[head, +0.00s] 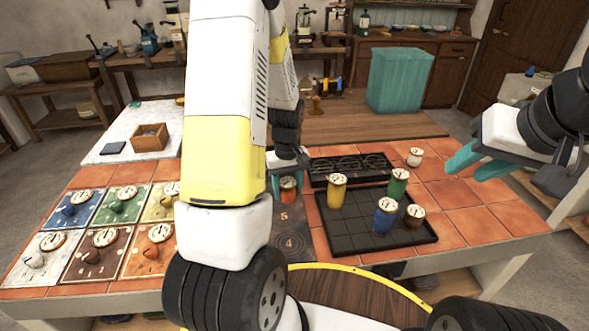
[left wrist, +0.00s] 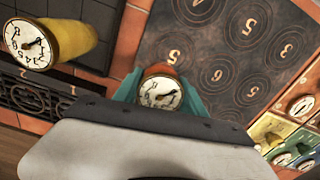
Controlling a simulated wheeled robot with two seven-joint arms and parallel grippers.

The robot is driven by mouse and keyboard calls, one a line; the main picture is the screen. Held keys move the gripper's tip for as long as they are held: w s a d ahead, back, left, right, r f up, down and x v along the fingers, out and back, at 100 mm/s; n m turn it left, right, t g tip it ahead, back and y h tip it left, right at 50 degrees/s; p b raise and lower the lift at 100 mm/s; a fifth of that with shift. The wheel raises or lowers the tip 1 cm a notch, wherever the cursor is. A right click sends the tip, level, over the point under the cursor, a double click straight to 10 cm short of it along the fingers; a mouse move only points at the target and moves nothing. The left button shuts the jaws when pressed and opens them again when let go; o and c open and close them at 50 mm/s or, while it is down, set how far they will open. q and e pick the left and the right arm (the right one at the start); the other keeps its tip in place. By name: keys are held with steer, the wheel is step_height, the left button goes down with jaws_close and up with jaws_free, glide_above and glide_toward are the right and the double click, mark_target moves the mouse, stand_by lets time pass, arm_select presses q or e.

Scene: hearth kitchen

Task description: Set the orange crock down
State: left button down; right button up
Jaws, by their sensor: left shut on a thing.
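The orange crock (head: 288,190) has a white dial-like lid. My left gripper (head: 289,184) is shut on it, a teal finger on each side. In the left wrist view the orange crock (left wrist: 160,92) sits between the fingers, beside the dark ringed board (left wrist: 187,62). I cannot tell whether its base touches a surface. My own left arm hides much of that board (head: 290,246) in the head view. My right gripper (head: 479,163) is open and empty above the right side of the tiled table.
A black tray (head: 345,240) right of the orange crock bears yellow (head: 336,195), green (head: 397,187), blue (head: 382,221) and brown (head: 413,218) crocks. A white crock (head: 415,157) stands beside the black burner strip (head: 320,172). Coloured cards (head: 117,205) with dials lie left. The right-hand tiles are clear.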

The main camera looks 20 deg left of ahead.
arm_select(q)
steer(key=w+a, duration=0.1)
steer(key=w, duration=0.1)
steer(key=w+a, duration=0.3)
steer(key=w, duration=0.1)
steer(key=shift+a+f, duration=0.25)
steer(key=shift+f, duration=1.85)
steer(key=shift+f, duration=0.1)
steer(key=c, duration=0.7)
jaws_free()
steer(key=shift+o, duration=0.2)
